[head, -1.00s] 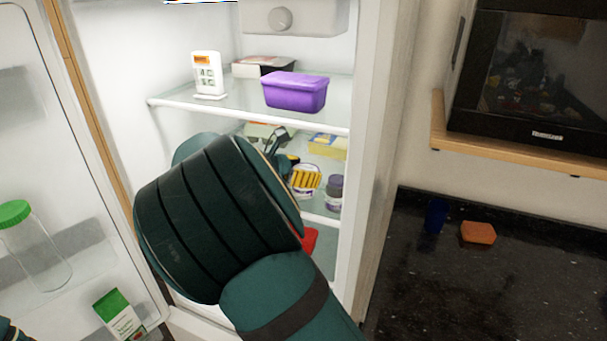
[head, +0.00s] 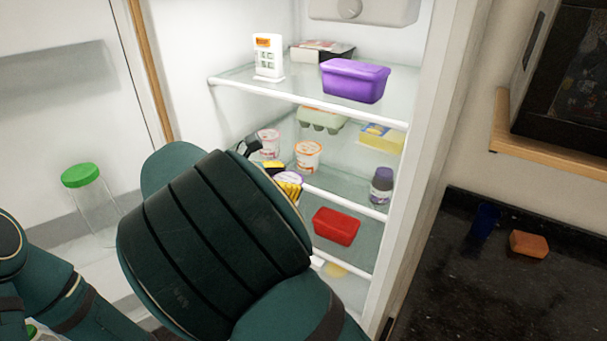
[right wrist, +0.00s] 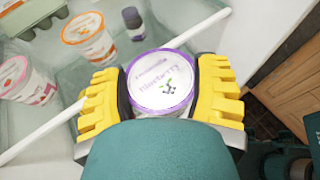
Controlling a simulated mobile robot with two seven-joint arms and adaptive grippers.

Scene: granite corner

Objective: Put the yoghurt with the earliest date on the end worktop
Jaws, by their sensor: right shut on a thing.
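My right gripper (head: 274,168) is shut on a blueberry yoghurt (head: 289,184), a white pot with a purple rim. In the right wrist view the gripper's yellow fingers (right wrist: 160,88) hold this pot (right wrist: 163,78) from both sides, lid toward the camera. It is in front of the fridge's middle shelf edge. An orange-rimmed yoghurt (head: 308,156) and a pink yoghurt (head: 268,142) stand on that shelf; the right wrist view also shows the orange one (right wrist: 88,38) and the pink one (right wrist: 27,82). No date is readable. A black granite worktop (head: 480,290) lies at right.
A purple-lidded jar (head: 381,186), an egg carton (head: 322,118) and a yellow pack (head: 381,138) share the shelf. A red tub (head: 336,226) sits below. A blue cup (head: 485,220) and orange sponge (head: 529,244) stand on the worktop; its front is clear.

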